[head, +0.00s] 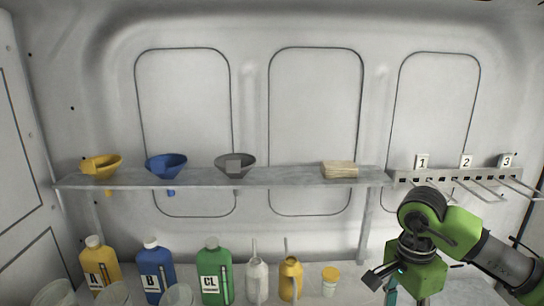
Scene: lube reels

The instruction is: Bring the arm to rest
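My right arm, green and grey, comes in from the right edge and bends down at the lower right. Its gripper (384,284) hangs low in front of the bench, below the peg rail. A dark finger part and a teal piece show at it, but the lower end is cut off by the frame, so I cannot tell if it is open or shut or holds anything. My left gripper is not in view.
A shelf (290,178) carries yellow (106,166), blue (166,165) and grey funnels (236,164) and a beige stack (340,169). Below stand bottles A (100,266), B (155,271), CL (214,272), oil cans and a yellow-lidded jar (330,281). A numbered peg rail (450,176) is at right.

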